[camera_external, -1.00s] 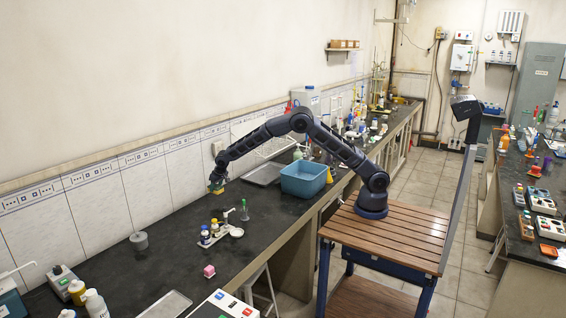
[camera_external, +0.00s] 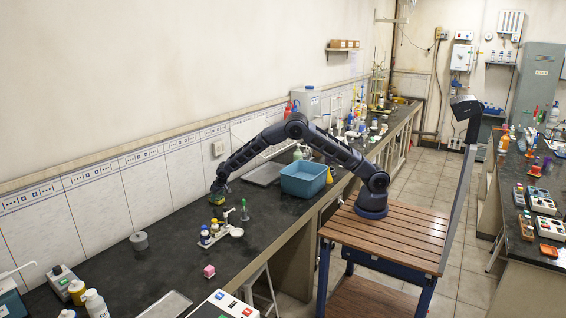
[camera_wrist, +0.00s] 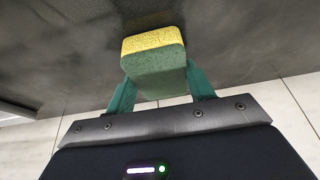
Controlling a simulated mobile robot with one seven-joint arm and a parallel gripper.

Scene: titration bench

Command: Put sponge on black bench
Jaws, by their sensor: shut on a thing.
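The sponge (camera_wrist: 154,62), yellow on one face and green on the rest, is between the two green fingers of my gripper (camera_wrist: 158,88) in the wrist view. My gripper is shut on it. In the external view my gripper (camera_external: 217,190) is low over the black bench (camera_external: 180,236), near the tiled wall, and the sponge (camera_external: 217,198) shows as a small green and yellow patch below it. I cannot tell whether the sponge touches the bench top.
A blue basin (camera_external: 304,180) and a grey tray (camera_external: 264,173) are to the right. A white rack of small bottles (camera_external: 212,236) stands close in front. A grey cylinder (camera_external: 139,240) and a pink cube (camera_external: 209,271) are to the left. Bare bench lies between them.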

